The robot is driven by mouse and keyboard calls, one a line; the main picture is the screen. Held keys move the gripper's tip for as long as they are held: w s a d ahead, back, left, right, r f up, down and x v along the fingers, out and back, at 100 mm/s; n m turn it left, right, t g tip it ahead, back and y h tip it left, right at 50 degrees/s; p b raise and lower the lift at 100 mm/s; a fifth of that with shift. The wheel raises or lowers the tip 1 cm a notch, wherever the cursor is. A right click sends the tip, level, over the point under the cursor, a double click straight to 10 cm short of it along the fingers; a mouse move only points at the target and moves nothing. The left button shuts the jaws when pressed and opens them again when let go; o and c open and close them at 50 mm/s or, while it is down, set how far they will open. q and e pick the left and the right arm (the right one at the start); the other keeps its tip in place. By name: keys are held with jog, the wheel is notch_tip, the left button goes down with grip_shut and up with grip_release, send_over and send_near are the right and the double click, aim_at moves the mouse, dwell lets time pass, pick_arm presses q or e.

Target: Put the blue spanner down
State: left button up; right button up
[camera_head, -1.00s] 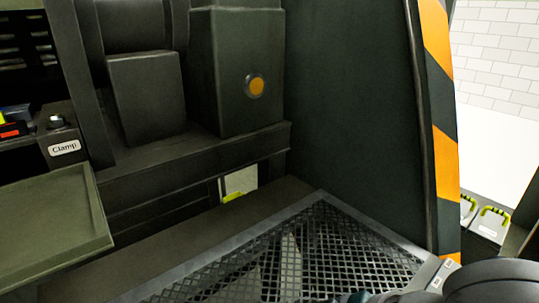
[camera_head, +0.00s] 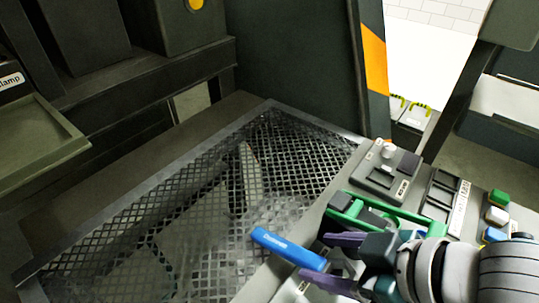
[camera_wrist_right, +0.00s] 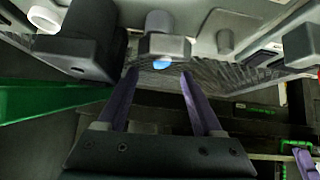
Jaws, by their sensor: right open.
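The blue spanner (camera_head: 283,247) shows in the head view as a blue bar with small light lettering. It sticks out over the mesh grating toward the left, and its right end lies between my right gripper's fingers. My right gripper (camera_head: 314,257) has two purple fingers, spread apart on either side of that end. In the right wrist view the open fingertips (camera_wrist_right: 159,74) stand apart, with a small blue patch (camera_wrist_right: 162,62) between them below a grey hex-shaped piece (camera_wrist_right: 163,45). I cannot tell what the spanner rests on. My left gripper is out of view.
The mesh grating (camera_head: 205,190) fills the middle. A grey panel at right carries a green frame (camera_head: 345,212), a box with a white knob (camera_head: 388,150) and coloured buttons (camera_head: 497,214). A green tray (camera_head: 35,140) juts in at left. A striped post (camera_head: 374,65) stands behind.

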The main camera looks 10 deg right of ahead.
aim_at(300, 253)
jog(key=b+x, duration=0.1)
jog(key=x, duration=0.4)
jog(key=shift+w+a+f+b, duration=0.1)
jog(key=shift+a+b, duration=0.05)
jog(key=shift+b, duration=0.2)
jog(key=shift+c, duration=0.3)
grip_shut()
